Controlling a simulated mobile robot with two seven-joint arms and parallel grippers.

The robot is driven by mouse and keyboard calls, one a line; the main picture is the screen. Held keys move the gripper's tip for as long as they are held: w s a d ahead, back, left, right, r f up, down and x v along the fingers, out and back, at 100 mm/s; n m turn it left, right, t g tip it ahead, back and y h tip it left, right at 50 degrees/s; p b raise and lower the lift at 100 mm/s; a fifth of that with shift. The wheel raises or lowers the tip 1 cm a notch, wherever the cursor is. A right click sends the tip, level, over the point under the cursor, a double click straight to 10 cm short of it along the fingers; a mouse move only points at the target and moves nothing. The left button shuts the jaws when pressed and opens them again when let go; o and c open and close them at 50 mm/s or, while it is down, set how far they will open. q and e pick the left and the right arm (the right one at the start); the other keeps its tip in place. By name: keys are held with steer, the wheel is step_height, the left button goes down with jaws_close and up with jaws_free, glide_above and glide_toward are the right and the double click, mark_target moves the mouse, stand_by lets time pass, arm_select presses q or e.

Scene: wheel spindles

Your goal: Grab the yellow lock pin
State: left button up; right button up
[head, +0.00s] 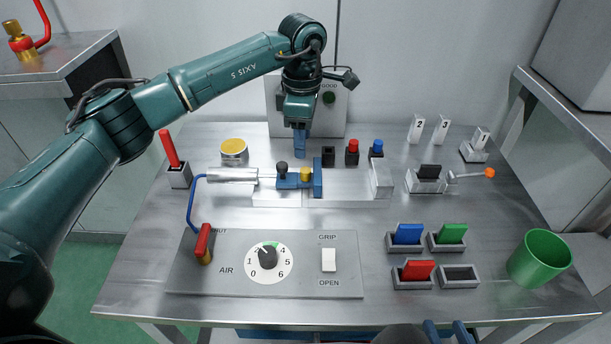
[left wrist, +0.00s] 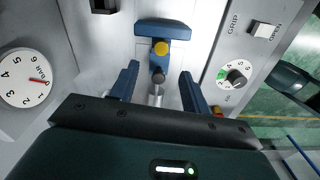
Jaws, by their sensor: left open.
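The yellow lock pin (head: 305,174) is a small round yellow knob on a blue fixture (head: 317,178) in the middle of the table. A black knob (head: 282,168) stands just left of it. My left gripper (head: 299,153) hangs fingers down a little behind and above the fixture, touching nothing that I can see. My right gripper (head: 447,329) shows only as two parted blue fingers at the bottom edge.
A silver cylinder (head: 231,175) with a blue hose joins the fixture's left. Red and blue buttons (head: 352,147) stand behind right. A control panel (head: 315,250) with an air dial lies in front. Colored blocks in holders (head: 408,235) and a green cup (head: 540,257) are at right.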

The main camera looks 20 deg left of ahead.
mark_target(306, 170)
arm_select(q)
steer(key=shift+d+f, duration=0.2)
steer(key=shift+f, duration=1.6)
steer(key=shift+d+f, duration=0.2)
steer(key=shift+f, duration=1.55)
steer(key=shift+c, duration=0.4)
jaws_close()
steer(key=shift+r, duration=0.1)
step_height(306, 170, up, 10)
